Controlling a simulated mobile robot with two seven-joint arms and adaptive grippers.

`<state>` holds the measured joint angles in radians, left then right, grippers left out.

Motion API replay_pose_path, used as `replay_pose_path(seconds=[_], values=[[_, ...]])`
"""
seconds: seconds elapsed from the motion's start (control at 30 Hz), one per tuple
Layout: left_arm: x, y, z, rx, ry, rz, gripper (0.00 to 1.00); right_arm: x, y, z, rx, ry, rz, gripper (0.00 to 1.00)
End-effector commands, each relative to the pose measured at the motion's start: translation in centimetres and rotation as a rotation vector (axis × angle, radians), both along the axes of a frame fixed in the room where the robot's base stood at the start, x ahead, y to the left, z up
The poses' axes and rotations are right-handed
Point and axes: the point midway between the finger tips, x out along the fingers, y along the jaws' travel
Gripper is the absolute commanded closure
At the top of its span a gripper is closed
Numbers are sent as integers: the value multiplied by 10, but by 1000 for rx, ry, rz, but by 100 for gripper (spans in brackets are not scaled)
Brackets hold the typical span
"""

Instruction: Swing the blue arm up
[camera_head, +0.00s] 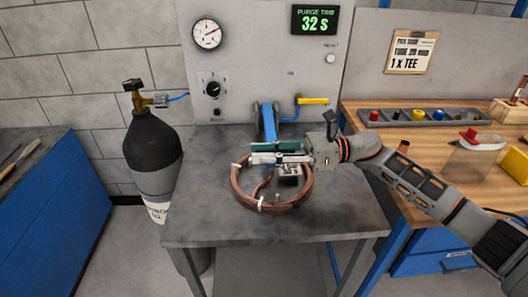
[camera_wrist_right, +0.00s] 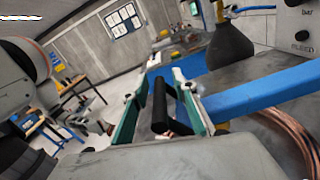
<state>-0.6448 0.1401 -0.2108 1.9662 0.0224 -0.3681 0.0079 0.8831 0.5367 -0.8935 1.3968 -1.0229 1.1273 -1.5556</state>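The blue arm (camera_head: 269,122) is low at the foot of the grey panel and points toward the front of the table. Its near end is hidden by my right gripper (camera_head: 270,154) in the head view. In the right wrist view the blue arm (camera_wrist_right: 265,95) runs in from the right, and a black handle (camera_wrist_right: 160,106) stands between the green-padded fingers of my right gripper (camera_wrist_right: 162,112). A narrow gap shows on each side of the handle, so the fingers are open around it. My left gripper is in neither view.
A copper tube coil (camera_head: 238,190) lies on the grey table (camera_head: 210,215) under my right gripper. A yellow-handled valve (camera_head: 313,101) is on the panel (camera_head: 262,60). A black gas cylinder (camera_head: 150,150) stands left. The wooden bench (camera_head: 400,135) is at right.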

Motion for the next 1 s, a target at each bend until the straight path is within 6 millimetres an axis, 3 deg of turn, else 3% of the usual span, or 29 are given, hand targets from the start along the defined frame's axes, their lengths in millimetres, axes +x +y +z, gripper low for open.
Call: replay_pose_path(seconds=[0.07, 0.13, 0.17, 0.4, 0.57, 0.77, 1.0], values=[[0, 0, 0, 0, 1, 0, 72, 0, 0, 0, 0, 0, 0, 78], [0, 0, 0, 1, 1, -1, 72, 0, 0, 0, 0, 0, 0, 96], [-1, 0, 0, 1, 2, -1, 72, 0, 0, 0, 0, 0, 0, 100], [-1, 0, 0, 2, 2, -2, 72, 0, 0, 2, 0, 3, 0, 100], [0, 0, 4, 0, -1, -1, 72, 3, 0, 14, 1, 36, 0, 100], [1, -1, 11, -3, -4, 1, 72, 14, 0, 49, 1, 141, 1, 100], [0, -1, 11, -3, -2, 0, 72, 40, 0, 100, 3, 326, 0, 100]])
